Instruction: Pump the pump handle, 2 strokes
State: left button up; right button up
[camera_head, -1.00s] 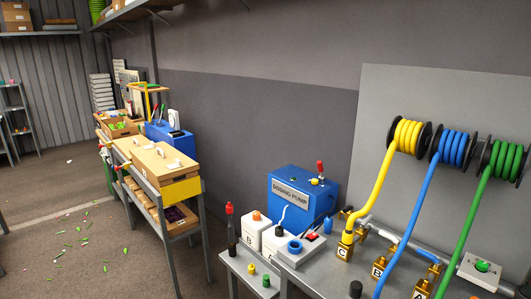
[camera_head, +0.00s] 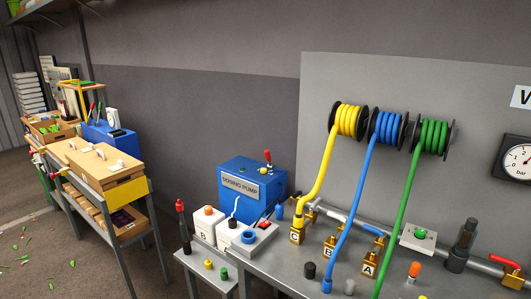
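The blue box labelled DOSING PUMP (camera_head: 252,180) stands at the back of the grey bench. A small red-topped lever (camera_head: 267,156) rises from its top. A separate upright red grip on a dark stem (camera_head: 180,206) stands on the lower side table, left of the white canisters. I cannot tell for sure which of these is the pump handle. Neither of my grippers is in view, and nothing touches either lever.
White canisters B (camera_head: 207,224) and a second one (camera_head: 229,234) stand before the pump. A gauge (camera_head: 518,158) and a red-handled valve (camera_head: 504,262) are at right. A cart (camera_head: 125,192) stands left.

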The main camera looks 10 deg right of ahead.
aim_at(267, 153)
jog(key=i+j+u, duration=0.35)
jog(key=i, duration=0.25)
jog(key=i+u, duration=0.3)
jog(key=i, duration=0.35)
jog(key=i+j+z, duration=0.1)
jog(key=i+z, duration=0.2)
jog(key=i, duration=0.25)
jog(key=i+j+z, duration=0.3)
jog(key=i, duration=0.2)
jog(key=i+j+z, duration=0.3)
jog(key=i, duration=0.2)
